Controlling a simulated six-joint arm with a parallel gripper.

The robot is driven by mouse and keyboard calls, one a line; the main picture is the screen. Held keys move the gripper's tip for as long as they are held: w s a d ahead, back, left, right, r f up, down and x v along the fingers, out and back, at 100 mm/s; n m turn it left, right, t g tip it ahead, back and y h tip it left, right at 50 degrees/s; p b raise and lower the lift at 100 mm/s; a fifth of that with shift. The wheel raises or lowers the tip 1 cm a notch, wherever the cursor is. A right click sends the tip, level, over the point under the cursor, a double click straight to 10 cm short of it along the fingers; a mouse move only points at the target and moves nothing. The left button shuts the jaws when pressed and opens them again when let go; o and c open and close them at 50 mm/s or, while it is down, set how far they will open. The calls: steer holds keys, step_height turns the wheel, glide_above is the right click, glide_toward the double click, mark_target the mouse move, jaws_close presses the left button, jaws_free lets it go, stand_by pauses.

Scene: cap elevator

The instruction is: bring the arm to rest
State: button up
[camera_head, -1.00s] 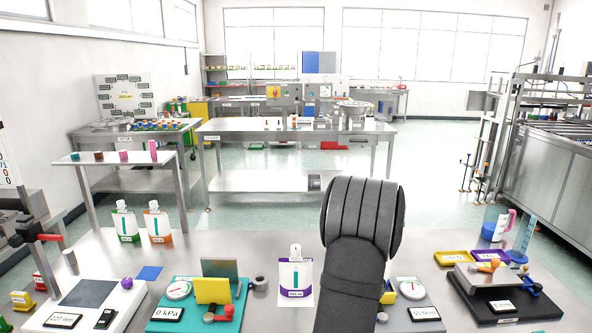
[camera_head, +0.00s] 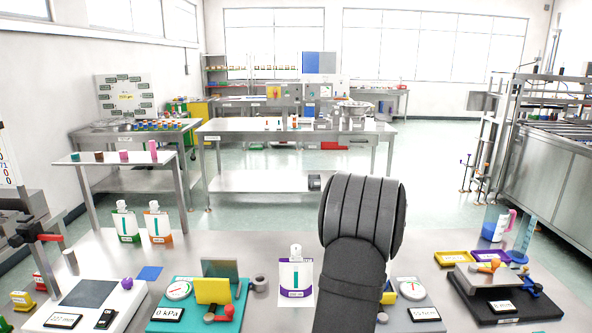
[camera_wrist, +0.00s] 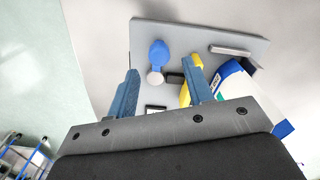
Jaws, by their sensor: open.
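My arm, dark grey, rises from the bottom middle of the head view and hides part of the bench behind it. My gripper (camera_wrist: 163,88) shows in the wrist view with its two blue fingers apart. Nothing is held between them. Beyond the fingers lies a grey plate (camera_wrist: 190,42) with a blue round-ended piece (camera_wrist: 159,54) on it. The gripper's fingers do not show in the head view.
The steel bench (camera_head: 240,262) carries a purple-labelled pouch (camera_head: 295,278) left of my arm, a teal gauge station (camera_head: 183,312), a white scale (camera_head: 85,300) and a black-based station (camera_head: 505,298) at right. Two pouches stand farther back at left. Bare bench lies between them.

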step_height(320, 180, up, 13)
step_height(320, 180, down, 18)
steer(key=shift+r, duration=0.2)
steer(key=shift+s+n, duration=0.7)
steer(key=shift+n, duration=0.5)
steer(key=shift+w, duration=0.1)
stand_by(0.9)
steer(key=shift+w+m, duration=0.5)
steer(key=shift+m, duration=0.5)
step_height(320, 180, up, 17)
steer(key=shift+w+f, duration=0.1)
steer(key=shift+f, duration=0.15)
